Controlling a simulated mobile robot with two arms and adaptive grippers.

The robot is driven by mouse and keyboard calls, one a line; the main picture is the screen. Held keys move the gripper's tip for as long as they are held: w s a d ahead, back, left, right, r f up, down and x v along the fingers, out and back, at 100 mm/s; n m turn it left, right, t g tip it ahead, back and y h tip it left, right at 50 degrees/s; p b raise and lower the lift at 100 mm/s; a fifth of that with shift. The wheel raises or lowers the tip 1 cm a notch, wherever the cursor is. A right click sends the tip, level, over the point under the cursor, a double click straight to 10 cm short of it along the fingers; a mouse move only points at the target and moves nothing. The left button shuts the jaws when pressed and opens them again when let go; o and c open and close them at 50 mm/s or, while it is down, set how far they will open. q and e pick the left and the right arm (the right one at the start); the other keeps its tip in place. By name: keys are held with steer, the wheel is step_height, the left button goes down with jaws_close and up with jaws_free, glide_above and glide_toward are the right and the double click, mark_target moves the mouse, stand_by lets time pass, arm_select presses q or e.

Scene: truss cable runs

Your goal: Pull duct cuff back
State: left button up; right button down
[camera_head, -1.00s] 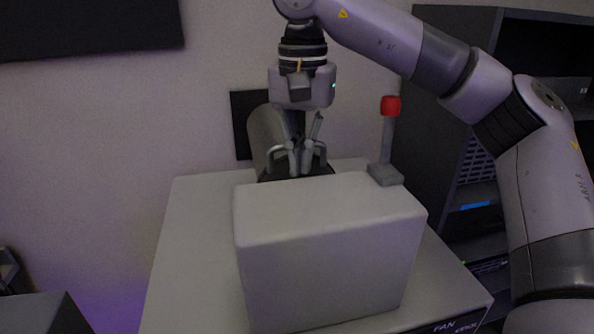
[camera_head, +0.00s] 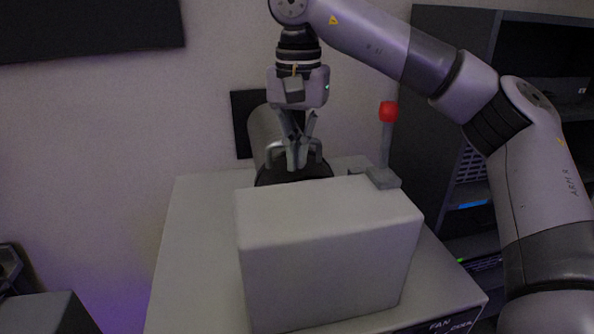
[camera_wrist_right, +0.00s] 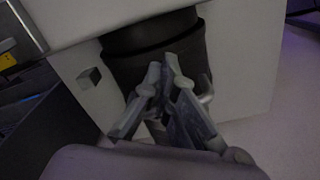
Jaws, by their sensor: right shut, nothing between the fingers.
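The duct cuff (camera_head: 265,132) is a grey cylinder with bar handles, between the wall and the pale box on the cabinet. A dark band (camera_head: 290,178) shows at its near end; the box hides the lower part. My right gripper (camera_head: 297,162) points down at the cuff between the two handles, its fingertips together with nothing seen between them. I cannot tell whether the fingers touch the cuff. My left gripper is not in view.
The pale box (camera_head: 330,250) stands on the cabinet (camera_head: 190,240) in front of the cuff. A red-knobbed lever (camera_head: 388,112) stands right of the cuff. A dark rack (camera_head: 480,60) is at the right. The cabinet's left top is clear.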

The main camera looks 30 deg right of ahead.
steer(key=shift+s+a+r+p, duration=0.1)
steer(key=shift+s+r+p, duration=0.05)
steer(key=shift+r+p, duration=0.75)
steer(key=shift+s+r+p, duration=0.1)
steer(key=shift+r+p, duration=0.7)
steer(key=shift+r, duration=0.2)
steer(key=r+p, duration=0.2)
steer(key=s+r+p, duration=0.1)
steer(key=r+p, duration=0.2)
steer(key=shift+a, duration=0.1)
